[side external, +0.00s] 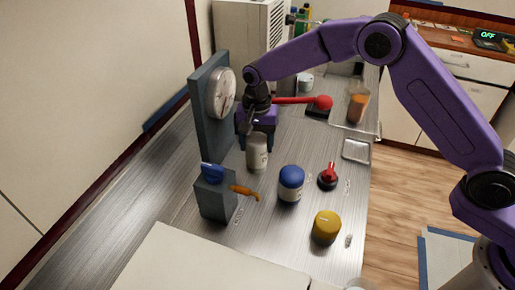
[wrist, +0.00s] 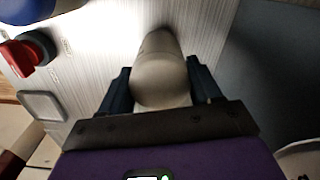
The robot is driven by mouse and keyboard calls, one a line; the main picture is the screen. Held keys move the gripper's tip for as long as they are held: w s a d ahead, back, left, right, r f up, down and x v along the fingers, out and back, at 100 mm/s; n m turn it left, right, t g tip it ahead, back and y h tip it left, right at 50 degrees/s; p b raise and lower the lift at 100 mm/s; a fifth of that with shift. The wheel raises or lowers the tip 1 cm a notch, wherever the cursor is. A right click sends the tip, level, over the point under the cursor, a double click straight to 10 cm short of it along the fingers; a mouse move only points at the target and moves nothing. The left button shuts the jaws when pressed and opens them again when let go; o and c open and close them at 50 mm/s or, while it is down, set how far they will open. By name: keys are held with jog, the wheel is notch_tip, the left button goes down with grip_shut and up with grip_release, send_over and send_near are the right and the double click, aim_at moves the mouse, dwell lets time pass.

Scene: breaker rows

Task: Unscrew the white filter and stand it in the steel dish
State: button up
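The white filter (side external: 257,153) is a pale cylinder beside the grey upright panel, below and in front of my purple hand in the side view. In the wrist view the filter (wrist: 160,75) lies between my two dark fingers, which press close on both its sides. My gripper (wrist: 159,84) looks shut on it. In the side view my fingers are mostly hidden. I cannot tell whether the filter's lower end touches the bench. The steel dish (side external: 357,151) is a shallow, empty square at the bench's right edge; it also shows in the wrist view (wrist: 42,106).
A blue-topped jar (side external: 291,183), a red knob on a dark base (side external: 328,176) and a yellow cylinder (side external: 326,228) stand on the bench. A grey block (side external: 215,198) carries an orange-handled valve. A gauge (side external: 221,94) is on the panel. A red-ended lever (side external: 322,102) lies behind.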

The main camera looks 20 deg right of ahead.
jog(key=n, duration=0.8)
jog(key=shift+n, duration=0.4)
jog(key=n, duration=0.8)
jog(key=o, duration=0.9)
